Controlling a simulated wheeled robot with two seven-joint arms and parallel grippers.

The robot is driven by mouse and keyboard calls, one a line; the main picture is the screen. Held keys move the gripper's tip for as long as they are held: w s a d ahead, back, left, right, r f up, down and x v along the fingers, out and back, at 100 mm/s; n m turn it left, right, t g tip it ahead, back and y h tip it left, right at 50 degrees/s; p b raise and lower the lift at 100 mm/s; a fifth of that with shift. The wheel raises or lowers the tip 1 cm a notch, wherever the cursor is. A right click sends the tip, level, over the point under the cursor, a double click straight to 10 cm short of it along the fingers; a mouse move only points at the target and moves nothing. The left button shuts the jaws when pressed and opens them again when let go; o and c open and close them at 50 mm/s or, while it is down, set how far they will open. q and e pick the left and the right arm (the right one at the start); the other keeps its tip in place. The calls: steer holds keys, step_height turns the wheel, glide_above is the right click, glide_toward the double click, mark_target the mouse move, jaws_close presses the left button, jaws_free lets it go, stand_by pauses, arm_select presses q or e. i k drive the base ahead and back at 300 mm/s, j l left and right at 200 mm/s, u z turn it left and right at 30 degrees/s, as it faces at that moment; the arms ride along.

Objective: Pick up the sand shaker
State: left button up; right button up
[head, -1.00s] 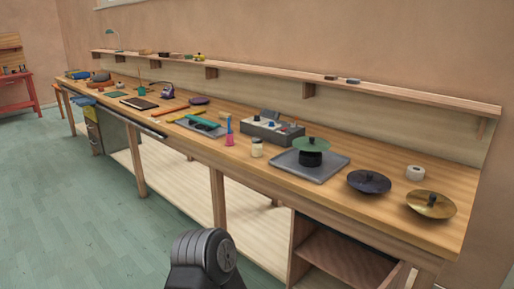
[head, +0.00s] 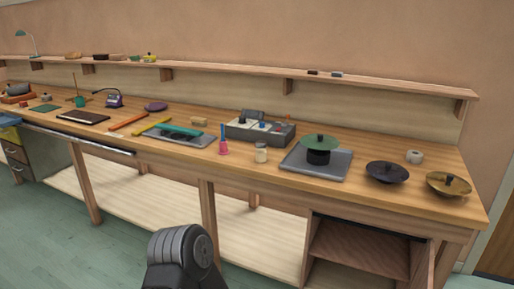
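A small pale jar with a light lid (head: 261,153) stands upright on the wooden bench (head: 330,195), near its front edge. It looks like the sand shaker, though it is too small to tell its contents. A pink and blue bottle-like thing (head: 223,146) stands just left of it, and a grey tray (head: 300,168) lies to its right. Nothing touches the jar. Neither of my grippers is in view; only a dark rounded part of my own body shows at the bottom, well below the bench top.
The tray holds a black pot-like thing with a green disc (head: 320,141) on top. A grey box with knobs (head: 258,131) stands behind the jar. A dark cymbal (head: 387,173) and a brass cymbal (head: 448,185) lie right. Open floor lies in front at left.

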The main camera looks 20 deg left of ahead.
mark_target(261, 146)
steer(key=i+j+z, duration=0.1)
steer(key=j, duration=0.25)
steer(key=i+j+z, duration=0.15)
steer(key=j, duration=0.2)
steer(key=i+j+z, duration=0.1)
steer(key=j, duration=0.25)
steer(key=i+j+z, duration=0.15)
steer(key=j, duration=0.25)
steer(key=i+j+z, duration=0.1)
steer(key=i+j, duration=0.15)
steer(key=i, duration=0.2)
steer(key=i+j+z, duration=0.1)
steer(key=i+j, duration=0.2)
steer(key=i, duration=0.2)
steer(key=k+j+u, duration=0.2)
steer(key=i+l+z, duration=0.2)
